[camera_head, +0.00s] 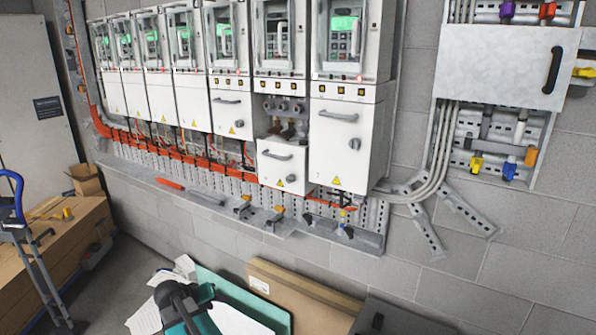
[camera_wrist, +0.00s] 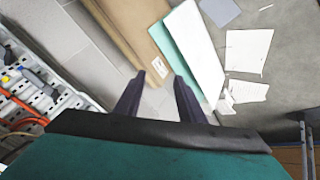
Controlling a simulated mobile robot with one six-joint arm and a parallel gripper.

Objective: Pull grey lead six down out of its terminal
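A row of white drive cabinets (camera_head: 340,130) hangs on the wall in the head view. The sixth from the left has its lower cover (camera_head: 284,166) dropped, baring dark fittings (camera_head: 285,131) above it, perhaps terminals. I cannot pick out grey lead six or its terminal; leads there are too small to tell apart. My arm shows dark at the bottom of the head view; its fingertips are not clear there. In the wrist view my gripper (camera_wrist: 158,84) has two dark fingers apart with nothing between them, pointing toward the floor and boards, away from the cabinets.
Orange cables (camera_head: 185,153) run beneath the cabinets. A grey ledge (camera_head: 215,203) below carries several small tools. Cardboard (camera_head: 300,292) and a teal board (camera_head: 222,283) lean low at the wall.

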